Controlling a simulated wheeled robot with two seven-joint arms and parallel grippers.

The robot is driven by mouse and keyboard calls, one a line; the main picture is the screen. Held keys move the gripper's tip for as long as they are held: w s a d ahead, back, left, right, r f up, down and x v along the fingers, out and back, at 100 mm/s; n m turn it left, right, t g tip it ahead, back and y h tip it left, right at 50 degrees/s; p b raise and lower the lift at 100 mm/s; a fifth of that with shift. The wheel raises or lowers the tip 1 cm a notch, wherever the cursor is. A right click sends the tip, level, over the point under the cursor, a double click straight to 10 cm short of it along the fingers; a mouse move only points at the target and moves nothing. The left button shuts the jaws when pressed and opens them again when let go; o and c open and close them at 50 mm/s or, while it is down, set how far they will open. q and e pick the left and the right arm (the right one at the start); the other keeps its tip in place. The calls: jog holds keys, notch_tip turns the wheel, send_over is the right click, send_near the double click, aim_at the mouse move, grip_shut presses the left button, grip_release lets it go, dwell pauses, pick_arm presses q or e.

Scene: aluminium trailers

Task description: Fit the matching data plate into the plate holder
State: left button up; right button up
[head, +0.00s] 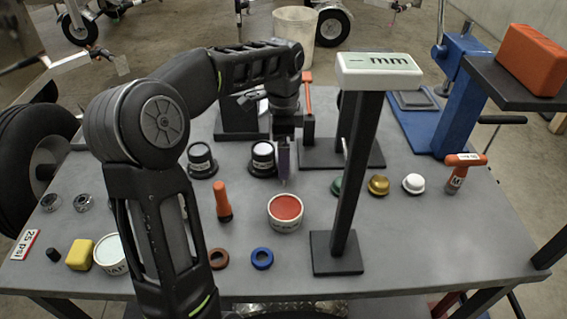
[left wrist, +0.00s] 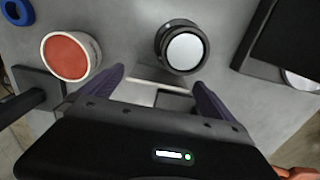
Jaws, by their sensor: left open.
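My left gripper (head: 284,178) points down over the middle of the grey table. Its purple fingers are apart in the left wrist view (left wrist: 158,77). A pale thin strip (left wrist: 150,82) shows between and below the fingers; I cannot tell what it is or its height. A black upright stand (head: 240,122) behind the gripper is partly hidden by my arm; I cannot tell whether it is the plate holder. No data plate is clearly recognisable. My right gripper is not in view.
A red-topped tin (head: 286,212) and black-rimmed pots (head: 203,160) stand near the gripper. A tall post carries an "mm" display (head: 378,70). Knobs (head: 378,185), an orange-handled tool (head: 456,172), a blue ring (head: 262,258) and a yellow block (head: 79,254) are around. The front right is clear.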

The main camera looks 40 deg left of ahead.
pick_arm(q)
notch_tip(320, 180, down, 4)
jog(key=shift+d+r, duration=0.1)
jog(key=shift+c, duration=0.2)
dwell(0.4)
jog(key=c, duration=1.5)
jog(key=shift+o, duration=0.2)
notch_tip(320, 180, up, 10)
jog(key=shift+p, duration=0.8)
